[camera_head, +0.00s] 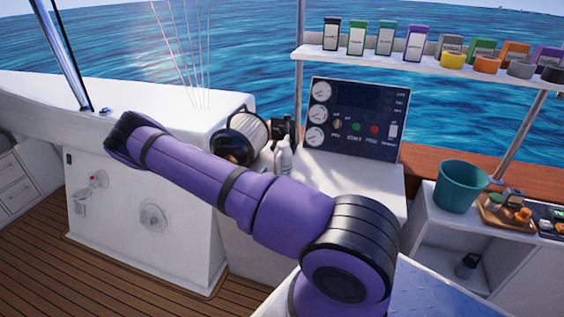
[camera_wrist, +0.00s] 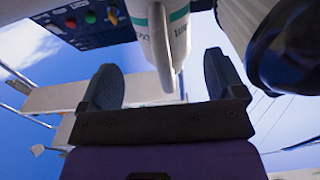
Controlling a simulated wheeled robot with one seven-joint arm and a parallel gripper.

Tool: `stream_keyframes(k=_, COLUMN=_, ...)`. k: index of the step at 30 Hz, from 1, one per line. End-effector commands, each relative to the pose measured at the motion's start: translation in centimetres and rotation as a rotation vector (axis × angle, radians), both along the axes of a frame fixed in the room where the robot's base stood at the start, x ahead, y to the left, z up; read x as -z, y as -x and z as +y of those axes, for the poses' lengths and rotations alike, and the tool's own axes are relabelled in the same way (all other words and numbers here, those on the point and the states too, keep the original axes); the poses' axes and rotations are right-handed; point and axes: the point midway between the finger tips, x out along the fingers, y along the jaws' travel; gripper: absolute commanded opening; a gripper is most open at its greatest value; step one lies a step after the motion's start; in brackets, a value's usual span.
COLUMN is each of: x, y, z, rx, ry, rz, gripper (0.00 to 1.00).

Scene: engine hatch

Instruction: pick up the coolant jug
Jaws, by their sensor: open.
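The coolant jug is a white bottle (camera_head: 284,157) on the white counter, left of the gauge panel; my arm hides its lower part in the head view. In the wrist view the jug (camera_wrist: 157,35) hangs in from the top edge, tilted, with teal bands and partly readable dark lettering. My gripper (camera_wrist: 160,75) is open, its two dark fingers spread apart. The jug's lower end in the picture shows between the fingers, with gaps on both sides; I cannot tell how deep it is between them. My gripper is hidden in the head view.
A ribbed white cylinder with a black end (camera_head: 250,130) stands close left of the jug; it also shows close to the right finger in the wrist view (camera_wrist: 285,45). The gauge panel (camera_head: 352,118) is behind right. A teal bucket (camera_head: 460,187) and loaded shelf (camera_head: 430,62) are farther right.

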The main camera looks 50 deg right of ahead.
Motion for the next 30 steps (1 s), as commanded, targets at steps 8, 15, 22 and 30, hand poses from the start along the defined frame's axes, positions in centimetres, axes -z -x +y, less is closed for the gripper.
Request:
stream_keyframes(k=8, x=0.5, y=-1.7, z=-3.0, rx=0.001, ry=0.001, rz=-0.001, gripper=0.88)
stream_keyframes(k=15, x=0.5, y=-2.4, z=-4.6, rx=0.000, ry=-0.001, rz=-0.001, gripper=0.88)
stream_keyframes(k=22, x=0.5, y=-2.4, z=-4.6, rx=0.000, ry=-0.001, rz=0.000, gripper=0.79)
stream_keyframes(k=30, x=0.5, y=-2.4, z=-4.6, rx=0.000, ry=0.000, rz=0.000, gripper=0.17)
